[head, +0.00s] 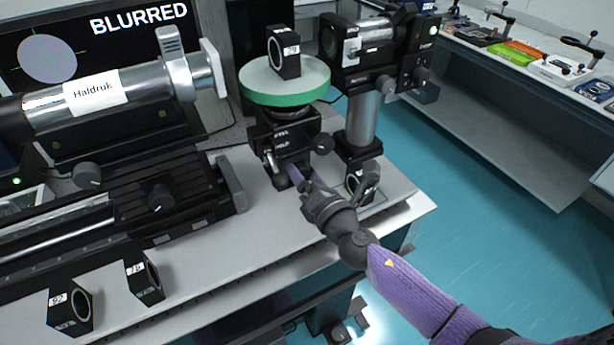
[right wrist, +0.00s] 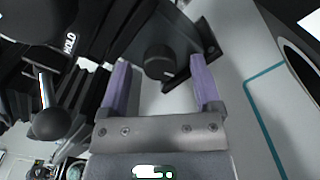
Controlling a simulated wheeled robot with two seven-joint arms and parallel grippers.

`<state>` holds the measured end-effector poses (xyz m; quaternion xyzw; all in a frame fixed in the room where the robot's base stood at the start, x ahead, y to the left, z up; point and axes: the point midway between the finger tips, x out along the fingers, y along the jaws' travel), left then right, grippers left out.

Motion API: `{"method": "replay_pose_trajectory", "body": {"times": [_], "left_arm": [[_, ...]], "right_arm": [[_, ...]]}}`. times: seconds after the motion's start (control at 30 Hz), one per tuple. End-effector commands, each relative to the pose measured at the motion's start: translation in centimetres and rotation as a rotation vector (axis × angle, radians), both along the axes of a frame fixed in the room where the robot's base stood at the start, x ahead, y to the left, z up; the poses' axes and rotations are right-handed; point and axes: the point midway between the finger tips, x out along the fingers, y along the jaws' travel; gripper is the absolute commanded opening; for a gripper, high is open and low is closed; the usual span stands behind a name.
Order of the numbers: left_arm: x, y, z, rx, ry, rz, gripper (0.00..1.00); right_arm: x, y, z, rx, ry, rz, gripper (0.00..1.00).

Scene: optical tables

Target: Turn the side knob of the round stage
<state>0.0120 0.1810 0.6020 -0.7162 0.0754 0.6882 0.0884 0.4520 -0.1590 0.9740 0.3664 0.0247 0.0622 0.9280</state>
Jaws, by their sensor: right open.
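The round stage (head: 285,82) has a pale top with a green rim and stands on a black mount marked HOLD. A dark side knob (head: 322,143) sticks out to the right of the mount. My right gripper (head: 293,174) is low in front of the mount, open and empty. In the right wrist view, a dark round knob (right wrist: 158,62) shows in the gap between its two purple fingers, beyond them; neither finger visibly touches it. A lever with a ball end (right wrist: 48,122) is left of the fingers. My left gripper is not in view.
A block marked 79 (head: 285,55) sits on the stage. A ringed block (head: 362,182) stands in a teal outline right of the gripper. A black post-mounted device (head: 362,110) stands behind. The Haldruk tube (head: 95,95) and rail are left. Two blocks stand at front left.

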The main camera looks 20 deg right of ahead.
Motion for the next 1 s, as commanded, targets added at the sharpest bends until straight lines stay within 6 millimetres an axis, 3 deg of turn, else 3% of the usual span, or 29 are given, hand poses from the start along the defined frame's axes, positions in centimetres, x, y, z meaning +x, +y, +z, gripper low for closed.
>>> {"method": "replay_pose_trajectory", "body": {"times": [0.17,0.2,0.57,0.97,1.0], "left_arm": [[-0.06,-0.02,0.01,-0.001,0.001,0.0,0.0],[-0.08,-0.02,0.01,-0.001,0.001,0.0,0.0],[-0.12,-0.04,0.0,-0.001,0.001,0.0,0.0],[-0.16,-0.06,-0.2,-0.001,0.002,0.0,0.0],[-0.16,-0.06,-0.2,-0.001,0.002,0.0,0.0]], "right_arm": [[0.01,0.01,-0.02,0.0,0.0,0.0,0.81],[0.0,0.0,-0.01,0.0,0.0,0.0,0.77],[-0.02,-0.01,-0.02,0.0,0.001,-0.001,0.01],[-0.01,-0.01,-0.04,0.098,0.013,0.0,0.0],[-0.02,-0.02,-0.04,0.098,0.013,0.0,0.48]]}}
